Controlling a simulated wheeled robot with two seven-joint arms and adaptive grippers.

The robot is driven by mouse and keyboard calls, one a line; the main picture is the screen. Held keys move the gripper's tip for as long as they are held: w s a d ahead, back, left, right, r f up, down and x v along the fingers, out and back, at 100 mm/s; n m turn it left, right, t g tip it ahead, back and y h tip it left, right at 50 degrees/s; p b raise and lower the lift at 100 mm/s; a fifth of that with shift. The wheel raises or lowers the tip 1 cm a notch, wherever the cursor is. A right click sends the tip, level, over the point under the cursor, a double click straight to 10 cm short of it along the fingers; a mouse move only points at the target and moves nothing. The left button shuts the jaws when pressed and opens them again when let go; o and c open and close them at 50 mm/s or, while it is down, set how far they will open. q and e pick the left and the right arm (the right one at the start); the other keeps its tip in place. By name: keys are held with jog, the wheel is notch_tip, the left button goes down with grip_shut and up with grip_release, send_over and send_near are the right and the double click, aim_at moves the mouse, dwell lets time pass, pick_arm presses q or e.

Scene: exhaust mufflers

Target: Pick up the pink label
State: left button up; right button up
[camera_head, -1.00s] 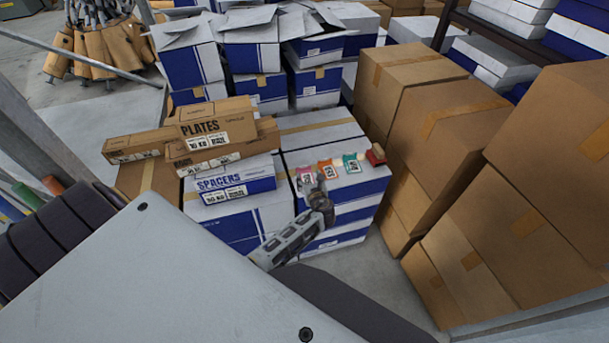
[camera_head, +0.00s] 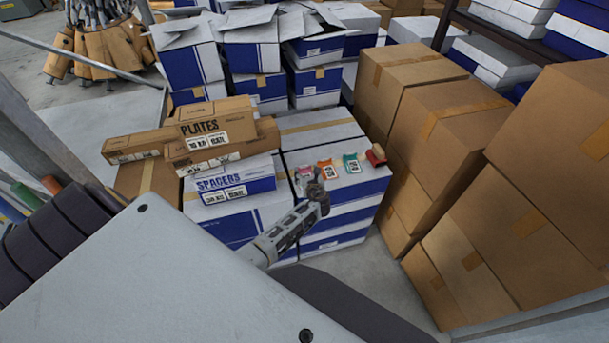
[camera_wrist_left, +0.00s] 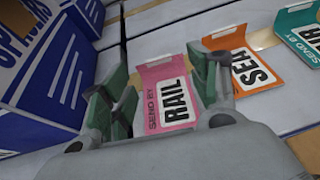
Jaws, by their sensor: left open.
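The pink label (camera_head: 304,173) lies on top of a white and blue box stack (camera_head: 330,188), at the left of a row of labels. In the left wrist view the pink label (camera_wrist_left: 165,92) reads "SEND BY RAIL". My left gripper (camera_head: 309,184) is at the label's near edge and partly hides it. In the left wrist view its green fingers (camera_wrist_left: 162,78) are open, one on each side of the pink label, with nothing held. Whether they touch the label or box cannot be told. My right gripper is not in view.
An orange label (camera_head: 327,169), a teal label (camera_head: 351,163) and a red object (camera_head: 376,154) lie to the right on the same box top. The SPACERS box (camera_head: 236,182) stands close on the left. Tall brown cartons (camera_head: 440,130) rise on the right.

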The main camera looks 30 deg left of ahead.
aim_at(304, 173)
pick_arm(q)
jog(key=shift+a, duration=0.1)
jog(key=shift+b+x, duration=0.3)
jog(key=shift+x, duration=2.25)
jog(key=shift+c, duration=0.4)
jog(key=c, duration=0.7)
